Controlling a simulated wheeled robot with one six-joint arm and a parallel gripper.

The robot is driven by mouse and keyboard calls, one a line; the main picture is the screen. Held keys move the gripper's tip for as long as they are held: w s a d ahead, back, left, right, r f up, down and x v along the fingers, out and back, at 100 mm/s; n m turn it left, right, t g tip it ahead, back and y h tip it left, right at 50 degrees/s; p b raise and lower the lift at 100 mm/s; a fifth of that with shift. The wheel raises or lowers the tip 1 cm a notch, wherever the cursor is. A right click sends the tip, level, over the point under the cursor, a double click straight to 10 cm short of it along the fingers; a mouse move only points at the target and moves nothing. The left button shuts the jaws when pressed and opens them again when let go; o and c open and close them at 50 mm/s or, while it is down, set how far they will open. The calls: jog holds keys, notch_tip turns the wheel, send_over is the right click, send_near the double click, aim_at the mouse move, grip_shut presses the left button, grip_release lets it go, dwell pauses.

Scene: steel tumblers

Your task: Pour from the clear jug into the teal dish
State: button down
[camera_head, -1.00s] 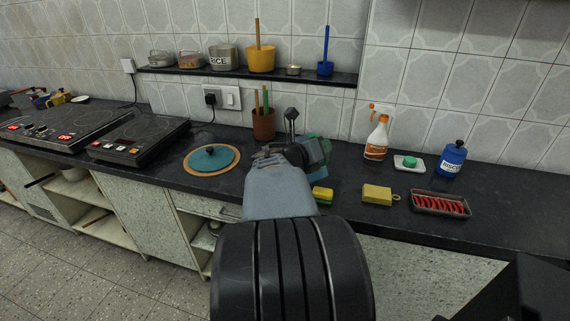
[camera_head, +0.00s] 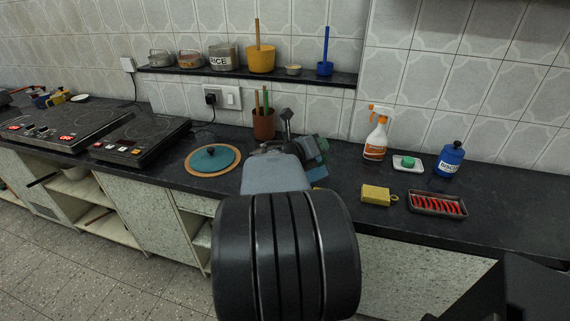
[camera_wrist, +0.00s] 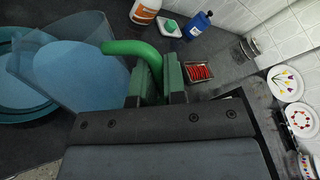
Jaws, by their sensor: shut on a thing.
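The clear jug (camera_wrist: 80,68) has a see-through bluish body and a green handle (camera_wrist: 132,47). My gripper (camera_wrist: 160,78) is shut on that handle in the wrist view. The teal dish (camera_wrist: 22,112) lies at the left of the wrist view, partly seen through and behind the jug; the picture cuts it off. I cannot tell the jug's exact tilt or see liquid leaving it.
A shelf (camera_head: 200,71) runs behind.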

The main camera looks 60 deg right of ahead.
jog(key=shift+w+d+r+n+g+y+p, duration=0.2)
jog(key=shift+w+n+p, duration=0.35)
jog(key=shift+p, duration=0.45)
jog(key=shift+w+d+r+n+g+y+p, duration=0.2)
jog(key=shift+w+n+p, duration=0.35)
jog(key=shift+p, duration=0.45)
dwell(2.2)
jog(key=shift+s+f, duration=0.1)
